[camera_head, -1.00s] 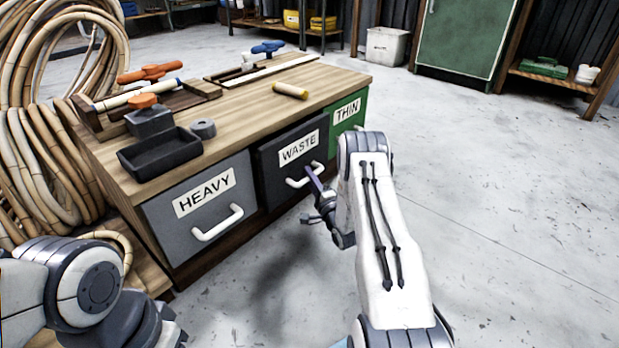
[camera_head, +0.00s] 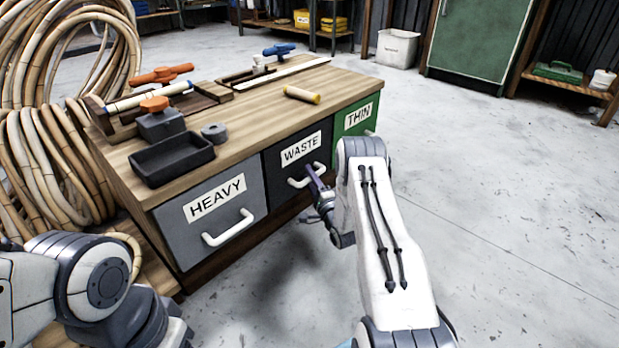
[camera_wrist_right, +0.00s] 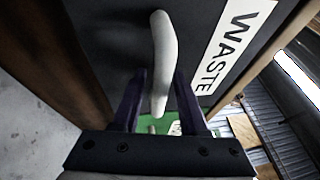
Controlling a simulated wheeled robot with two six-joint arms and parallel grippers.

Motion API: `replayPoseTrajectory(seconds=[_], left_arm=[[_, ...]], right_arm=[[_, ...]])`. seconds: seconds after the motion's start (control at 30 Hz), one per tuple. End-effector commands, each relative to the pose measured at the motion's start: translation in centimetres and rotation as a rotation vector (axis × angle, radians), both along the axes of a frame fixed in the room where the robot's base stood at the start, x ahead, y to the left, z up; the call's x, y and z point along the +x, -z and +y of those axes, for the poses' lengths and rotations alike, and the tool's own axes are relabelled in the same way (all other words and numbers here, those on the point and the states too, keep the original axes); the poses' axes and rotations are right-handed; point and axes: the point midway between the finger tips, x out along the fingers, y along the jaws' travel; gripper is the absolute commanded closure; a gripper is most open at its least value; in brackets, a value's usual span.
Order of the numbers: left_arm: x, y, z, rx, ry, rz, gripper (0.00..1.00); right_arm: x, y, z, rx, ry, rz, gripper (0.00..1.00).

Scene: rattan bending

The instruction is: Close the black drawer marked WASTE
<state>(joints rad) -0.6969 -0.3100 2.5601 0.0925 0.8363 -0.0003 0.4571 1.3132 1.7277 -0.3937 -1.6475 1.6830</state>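The black drawer (camera_head: 282,183) marked WASTE sits between the grey and green drawers in the wooden bench. Its front looks about flush with its neighbours; a small remaining gap cannot be told. Its white bar handle (camera_head: 298,183) is partly hidden by my right gripper (camera_head: 314,176). In the right wrist view, the handle (camera_wrist_right: 163,50) stands between the two dark fingers of the right gripper (camera_wrist_right: 160,92), beside the WASTE label (camera_wrist_right: 235,40). The fingers are apart, with a gap showing beside the handle. My left arm shows at the lower left; its gripper is out of view.
The grey HEAVY drawer (camera_head: 205,240) and green THIN drawer (camera_head: 350,122) look closed. The bench top (camera_head: 255,120) carries a dark tray (camera_head: 172,158), a tape roll (camera_head: 215,132) and clamps. Rattan coils (camera_head: 45,175) stand left. The floor (camera_head: 500,200) at right is clear.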

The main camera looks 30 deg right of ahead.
Motion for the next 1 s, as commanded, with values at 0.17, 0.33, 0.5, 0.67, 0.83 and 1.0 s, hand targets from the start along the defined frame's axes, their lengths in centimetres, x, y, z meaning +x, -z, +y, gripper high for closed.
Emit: replayPoseTrajectory(seconds=[0.17,0.33,0.5,0.67,0.83,1.0], left_arm=[[0.0,0.0,0.0,0.000,0.000,0.000,0.50],[0.0,-0.2,0.0,0.000,0.000,0.000,0.50],[0.0,-1.9,0.0,0.000,0.000,0.000,0.50],[0.0,-4.2,0.0,0.000,0.000,0.000,0.50],[0.0,-5.8,0.0,0.000,0.000,0.000,0.50],[0.0,-6.5,0.0,0.000,0.000,0.000,0.50]], right_arm=[[0.0,0.1,-0.2,0.000,0.004,0.001,0.48],[-0.2,0.0,-0.1,0.001,0.004,0.002,0.48],[-2.1,0.0,0.0,0.003,0.004,0.005,0.48],[-5.4,0.5,0.3,0.004,0.006,0.007,0.48],[-8.3,1.1,0.5,0.003,0.004,0.005,0.48],[-10.0,1.6,0.6,0.001,0.004,0.003,0.48]])
